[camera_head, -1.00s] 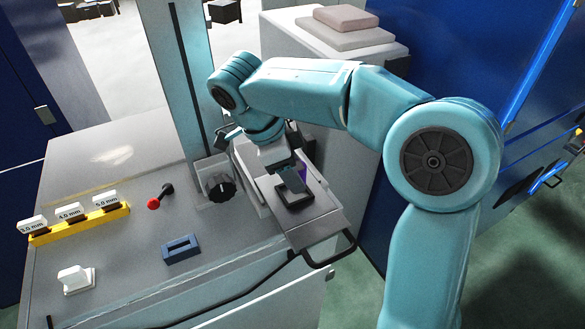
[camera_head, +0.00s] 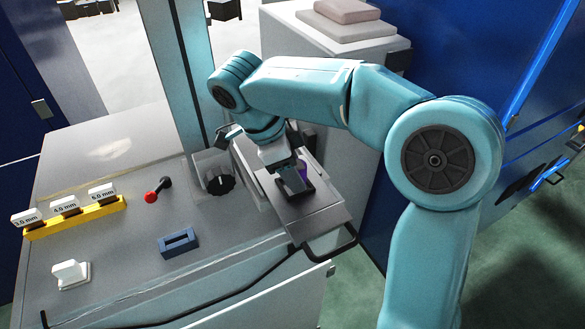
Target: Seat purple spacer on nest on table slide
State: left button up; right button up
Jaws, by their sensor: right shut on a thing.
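My right gripper (camera_head: 293,188) reaches down over the grey table slide (camera_head: 318,215) at the machine's right side. It is shut on the purple spacer (camera_head: 303,170), of which only a small patch shows beside the dark fingers. The nest is hidden behind the gripper and arm, so I cannot tell whether the spacer touches it. My left gripper is not in view.
On the grey bench top are a blue slotted block (camera_head: 178,243), a red-knobbed lever (camera_head: 157,190), a black dial (camera_head: 220,182), a white block (camera_head: 70,274) and a yellow rack (camera_head: 75,220) with labelled pieces. A black handle (camera_head: 335,246) sticks out at the slide's front.

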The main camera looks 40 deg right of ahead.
jog(key=shift+w+f, duration=0.15)
jog(key=shift+s, duration=0.2)
jog(key=shift+w+f+b, duration=0.15)
jog(key=shift+f+b, duration=0.05)
jog(key=shift+b, duration=0.1)
jog(key=o, duration=1.1)
jog(key=shift+o, duration=0.8)
jog(key=shift+f, duration=0.1)
